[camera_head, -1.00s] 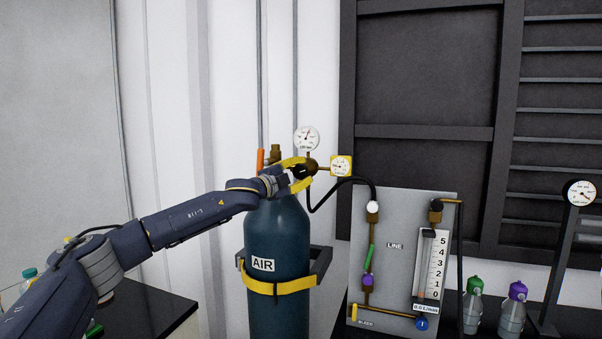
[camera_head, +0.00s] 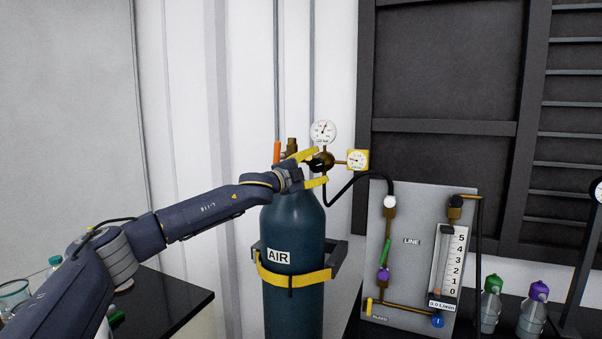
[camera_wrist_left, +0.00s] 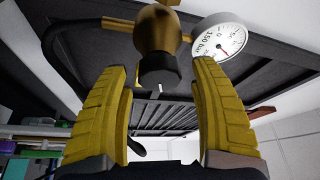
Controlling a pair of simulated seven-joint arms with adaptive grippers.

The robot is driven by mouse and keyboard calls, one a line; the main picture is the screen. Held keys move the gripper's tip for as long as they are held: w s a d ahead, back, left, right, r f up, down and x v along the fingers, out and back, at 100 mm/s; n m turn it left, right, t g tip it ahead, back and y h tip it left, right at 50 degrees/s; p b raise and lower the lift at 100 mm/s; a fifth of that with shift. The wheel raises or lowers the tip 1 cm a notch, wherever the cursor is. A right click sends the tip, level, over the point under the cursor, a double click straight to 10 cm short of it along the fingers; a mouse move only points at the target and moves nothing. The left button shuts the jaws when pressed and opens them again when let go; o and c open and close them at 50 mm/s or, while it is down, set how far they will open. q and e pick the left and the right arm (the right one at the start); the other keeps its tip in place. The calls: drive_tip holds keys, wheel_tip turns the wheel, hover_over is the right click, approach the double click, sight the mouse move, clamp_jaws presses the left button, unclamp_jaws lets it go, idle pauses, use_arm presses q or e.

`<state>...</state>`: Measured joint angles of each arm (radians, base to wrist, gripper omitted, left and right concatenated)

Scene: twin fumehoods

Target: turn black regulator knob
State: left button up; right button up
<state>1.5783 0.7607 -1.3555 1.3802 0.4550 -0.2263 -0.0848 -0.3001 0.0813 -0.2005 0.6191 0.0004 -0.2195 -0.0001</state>
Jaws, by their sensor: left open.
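The black regulator knob (camera_wrist_left: 158,72) is a short dark cylinder with a white mark, on the front of the brass regulator body (camera_wrist_left: 154,30). In the head view the regulator (camera_head: 327,159) sits at the top of the blue AIR cylinder (camera_head: 292,225); the knob is partly hidden by my fingers. My left gripper (camera_head: 321,167) is open, with yellow fingers above and below the knob. In the left wrist view the knob lies between the fingertips (camera_wrist_left: 160,70), with a gap on both sides. My right gripper is not in view.
A round white gauge (camera_head: 323,132) and a yellow-framed gauge (camera_head: 358,160) sit close to the fingers. A black hose (camera_head: 352,181) runs to the grey flowmeter panel (camera_head: 410,240). A bench (camera_head: 165,305) is at lower left. Capped bottles (camera_head: 491,305) stand at right.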

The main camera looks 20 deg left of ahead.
use_arm(q)
drive_tip(key=v, duration=1.1)
drive_tip(key=shift+w, duration=0.1)
